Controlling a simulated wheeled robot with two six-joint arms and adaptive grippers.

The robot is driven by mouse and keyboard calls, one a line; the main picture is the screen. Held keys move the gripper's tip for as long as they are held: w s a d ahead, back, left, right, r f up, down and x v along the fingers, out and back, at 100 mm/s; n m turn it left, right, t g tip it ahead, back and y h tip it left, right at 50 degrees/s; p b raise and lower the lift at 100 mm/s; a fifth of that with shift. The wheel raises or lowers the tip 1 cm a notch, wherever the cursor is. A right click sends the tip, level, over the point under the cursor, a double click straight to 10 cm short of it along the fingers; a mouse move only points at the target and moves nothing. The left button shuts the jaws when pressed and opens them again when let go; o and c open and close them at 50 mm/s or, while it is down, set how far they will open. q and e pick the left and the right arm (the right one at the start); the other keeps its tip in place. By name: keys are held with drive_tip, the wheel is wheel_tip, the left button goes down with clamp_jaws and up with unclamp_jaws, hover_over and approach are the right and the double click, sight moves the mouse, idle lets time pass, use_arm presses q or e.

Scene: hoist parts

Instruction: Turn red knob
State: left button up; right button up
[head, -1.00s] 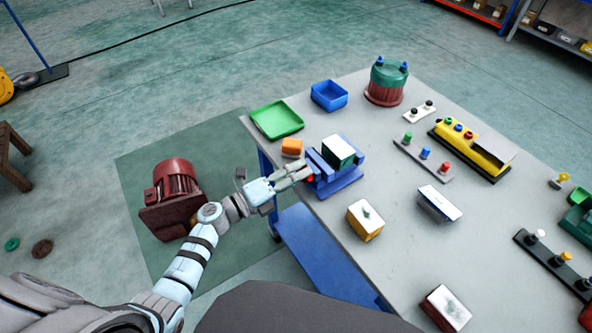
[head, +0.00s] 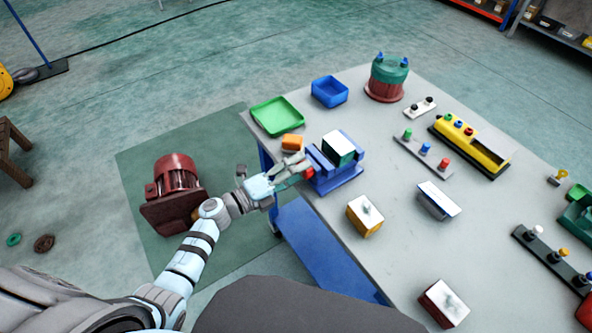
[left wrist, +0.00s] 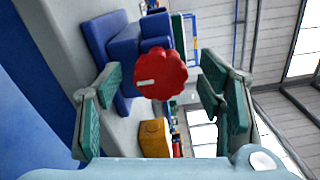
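The red knob (left wrist: 160,70) is a scalloped disc with a pale mark on its face. It sits on the near end of a blue vise (head: 335,181) at the table's left edge; in the head view the knob (head: 308,173) shows as a small red patch. A white-topped green block (head: 338,147) stands between the vise jaws. My left gripper (head: 297,172) is open in front of the knob. In the left wrist view the knob lies between the spread green finger pads, with gaps on both sides. No contact shows. My right gripper is not in view.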

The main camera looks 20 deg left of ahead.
use_arm(q)
drive_tip(key=v, duration=1.2)
